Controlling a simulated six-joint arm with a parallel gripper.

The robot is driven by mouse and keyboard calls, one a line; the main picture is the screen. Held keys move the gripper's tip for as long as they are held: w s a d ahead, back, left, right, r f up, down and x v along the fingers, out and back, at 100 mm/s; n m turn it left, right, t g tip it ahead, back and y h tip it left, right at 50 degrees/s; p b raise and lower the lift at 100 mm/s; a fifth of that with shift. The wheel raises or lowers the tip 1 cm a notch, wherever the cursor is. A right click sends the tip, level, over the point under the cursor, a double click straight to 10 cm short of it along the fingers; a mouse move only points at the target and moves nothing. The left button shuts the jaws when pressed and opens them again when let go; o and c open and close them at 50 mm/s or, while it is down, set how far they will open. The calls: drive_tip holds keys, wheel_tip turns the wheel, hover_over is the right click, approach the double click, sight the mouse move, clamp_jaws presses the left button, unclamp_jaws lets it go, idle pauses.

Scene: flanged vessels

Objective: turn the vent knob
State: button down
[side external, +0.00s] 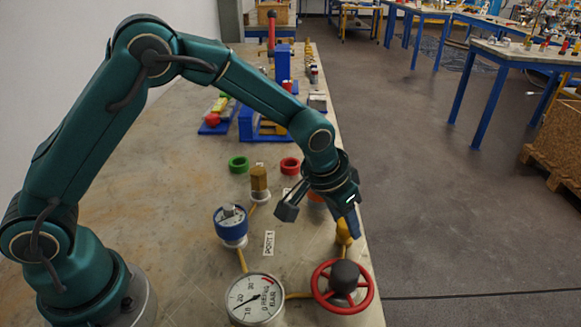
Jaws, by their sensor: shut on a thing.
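My gripper (348,222) points down over the right side of the bench. Its fingers are shut on a small yellow knob (343,235), of which only the lower part shows below them. The fingers hide the knob's top, and I cannot tell its turn angle. No label naming a vent is readable.
A red handwheel (320,291) with a dark hub and a round gauge (255,299) stand in front. A blue-collared fitting (231,224), a brown knob (259,180), a green ring (238,164) and a red ring (290,166) are left of my gripper. The bench's left side is clear.

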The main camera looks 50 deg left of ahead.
drive_tip(key=m, duration=0.2)
drive_tip(key=m+g+h, duration=0.1)
drive_tip(key=m, duration=0.1)
drive_tip(key=shift+a+h, duration=0.15)
drive_tip(key=shift+h, duration=0.15)
drive_tip(key=m+h, duration=0.1)
drive_tip(key=m, duration=0.3)
drive_tip(key=shift+w+g, duration=0.15)
drive_tip(key=shift+g, duration=0.25)
drive_tip(key=m, duration=0.2)
drive_tip(key=m+g, duration=0.1)
drive_tip(key=m, duration=0.1)
drive_tip(key=shift+w+a+g+h, duration=0.1)
drive_tip(key=shift+g+h, duration=0.2)
drive_tip(key=shift+h, duration=0.1)
drive_tip(key=shift+m+g, duration=0.6)
drive_tip(key=shift+m, duration=1.2)
drive_tip(key=shift+c, duration=2.1)
unclamp_jaws()
drive_tip(key=shift+v, duration=2.6)
